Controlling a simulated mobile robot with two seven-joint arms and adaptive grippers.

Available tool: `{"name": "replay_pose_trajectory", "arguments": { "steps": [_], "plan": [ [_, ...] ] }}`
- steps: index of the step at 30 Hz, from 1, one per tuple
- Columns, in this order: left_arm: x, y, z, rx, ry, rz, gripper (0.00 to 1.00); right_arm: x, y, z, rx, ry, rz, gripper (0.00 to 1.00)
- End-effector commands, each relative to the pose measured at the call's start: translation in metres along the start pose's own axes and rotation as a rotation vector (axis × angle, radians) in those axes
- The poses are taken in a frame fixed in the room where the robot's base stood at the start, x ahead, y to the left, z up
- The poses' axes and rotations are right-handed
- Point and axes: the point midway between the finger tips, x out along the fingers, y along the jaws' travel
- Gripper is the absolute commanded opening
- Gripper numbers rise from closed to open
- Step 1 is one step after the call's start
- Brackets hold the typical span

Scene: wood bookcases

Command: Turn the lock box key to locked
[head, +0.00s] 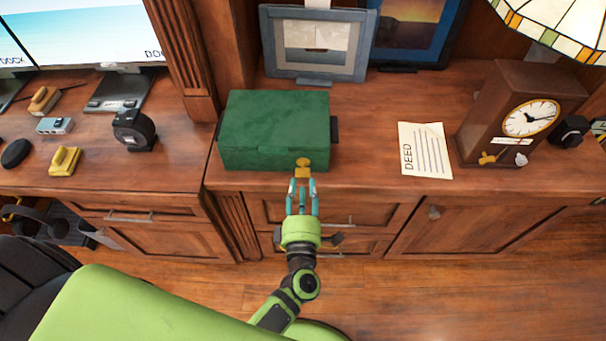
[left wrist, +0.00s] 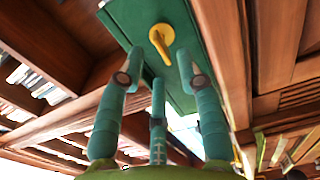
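The green lock box (head: 275,130) sits closed on the wooden desk, near its front edge. Its yellow key (head: 303,165) is at the front face, right of the middle. In the left wrist view the key (left wrist: 161,40) shows as a round yellow piece with a slightly tilted bar on the green box front (left wrist: 130,22). My left gripper (head: 303,188) is just in front of the key, pointing at it. Its teal fingers (left wrist: 158,75) are spread, with nothing between them, and appear short of the key. My right gripper is not in view.
A paper marked DEED (head: 425,150) lies right of the box, with a wooden clock (head: 521,115) beyond it. Framed pictures (head: 318,45) stand behind. A tape measure (head: 134,130) and small items lie to the left. Drawers are below the desk edge.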

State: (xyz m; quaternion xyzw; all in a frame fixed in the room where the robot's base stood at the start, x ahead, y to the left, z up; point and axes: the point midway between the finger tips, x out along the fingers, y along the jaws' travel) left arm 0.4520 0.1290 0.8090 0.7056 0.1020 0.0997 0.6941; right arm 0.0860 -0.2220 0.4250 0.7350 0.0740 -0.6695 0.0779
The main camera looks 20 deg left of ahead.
Motion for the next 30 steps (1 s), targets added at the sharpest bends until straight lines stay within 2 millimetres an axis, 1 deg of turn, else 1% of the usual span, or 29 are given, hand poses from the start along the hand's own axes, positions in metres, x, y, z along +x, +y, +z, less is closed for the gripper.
{"name": "replay_pose_trajectory", "arguments": {
  "steps": [1,3,6,10,15,30],
  "plan": [
    [-0.013,-0.001,0.000,0.001,-0.002,-0.004,0.36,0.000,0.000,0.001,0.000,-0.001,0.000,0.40],
    [-0.027,-0.001,0.000,0.000,-0.001,-0.003,0.36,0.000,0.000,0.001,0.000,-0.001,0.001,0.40],
    [-0.044,-0.001,0.000,-0.001,-0.001,-0.003,0.36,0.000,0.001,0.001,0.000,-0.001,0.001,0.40],
    [-0.059,0.000,0.000,0.001,-0.001,-0.001,0.36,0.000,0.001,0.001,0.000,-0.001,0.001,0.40],
    [-0.065,0.000,0.000,-0.001,0.000,0.001,0.36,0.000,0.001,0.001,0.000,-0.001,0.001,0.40],
    [-0.065,0.000,0.000,0.001,-0.001,0.001,0.36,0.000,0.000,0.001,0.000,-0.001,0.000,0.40]
  ]
}}
